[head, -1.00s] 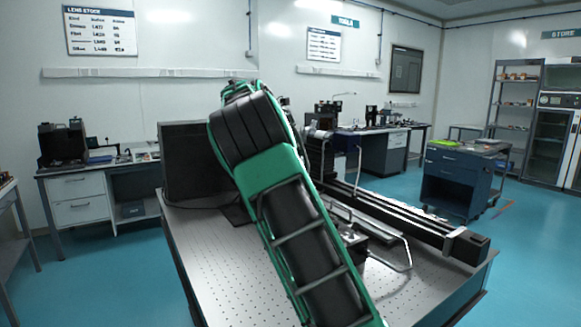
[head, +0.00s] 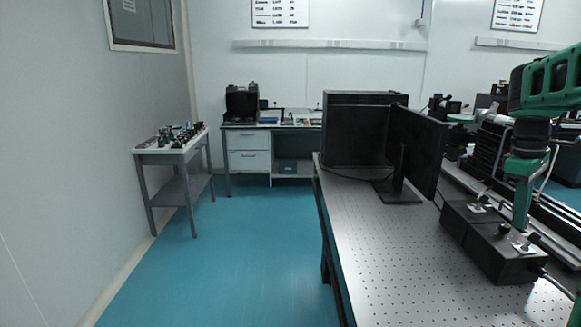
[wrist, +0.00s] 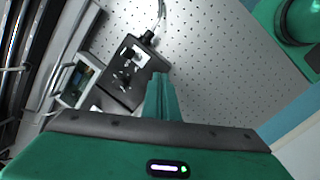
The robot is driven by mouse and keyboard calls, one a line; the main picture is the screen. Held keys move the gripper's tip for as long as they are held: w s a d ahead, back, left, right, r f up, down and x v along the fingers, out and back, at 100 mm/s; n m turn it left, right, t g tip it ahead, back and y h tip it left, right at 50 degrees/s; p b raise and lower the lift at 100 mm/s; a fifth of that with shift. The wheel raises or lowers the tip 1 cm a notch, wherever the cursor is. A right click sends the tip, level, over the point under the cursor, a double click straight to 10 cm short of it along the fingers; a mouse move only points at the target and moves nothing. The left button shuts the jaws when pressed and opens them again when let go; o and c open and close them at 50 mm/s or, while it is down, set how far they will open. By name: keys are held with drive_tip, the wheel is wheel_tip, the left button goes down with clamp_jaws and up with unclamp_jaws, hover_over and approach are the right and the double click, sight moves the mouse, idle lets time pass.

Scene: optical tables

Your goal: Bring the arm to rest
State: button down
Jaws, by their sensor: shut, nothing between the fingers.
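My green arm comes in at the right edge of the head view, with my gripper (head: 520,226) pointing down over the optical table (head: 365,235). In the wrist view my gripper (wrist: 158,80) has its green fingers together, with nothing between them. Its tips appear close to the black boxes (head: 505,258) on the table; I cannot tell the gap. One box (wrist: 125,72) with a cable shows just ahead of the fingers in the wrist view.
Two dark screens (head: 414,150) stand on the table left of my arm. A black rail (head: 560,200) runs along its right side. A small cart (head: 170,165) and a desk (head: 250,150) stand along the walls. The blue floor (head: 240,265) between is clear.

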drive_tip(key=s+a+f+m, duration=0.3)
drive_tip(key=s+a+m, duration=0.1)
drive_tip(key=s, duration=0.3)
drive_tip(key=s+a+f+m+y, duration=0.1)
drive_tip(key=s+a+f+m, duration=0.3)
drive_tip(key=s+a, duration=0.2)
drive_tip(key=s+a+f+m, duration=0.3)
drive_tip(key=s+a+f, duration=0.1)
drive_tip(key=s, duration=0.6)
drive_tip(key=shift+a+f+m+t+y, duration=0.15)
drive_tip(key=shift+a+m+t+y, duration=0.2)
drive_tip(key=shift+a, duration=0.35)
drive_tip(key=shift+w, duration=0.2)
drive_tip(key=shift+w+d+f, duration=0.1)
drive_tip(key=shift+w+f, duration=0.15)
drive_tip(key=shift+w, duration=0.35)
drive_tip(key=shift+s, duration=0.1)
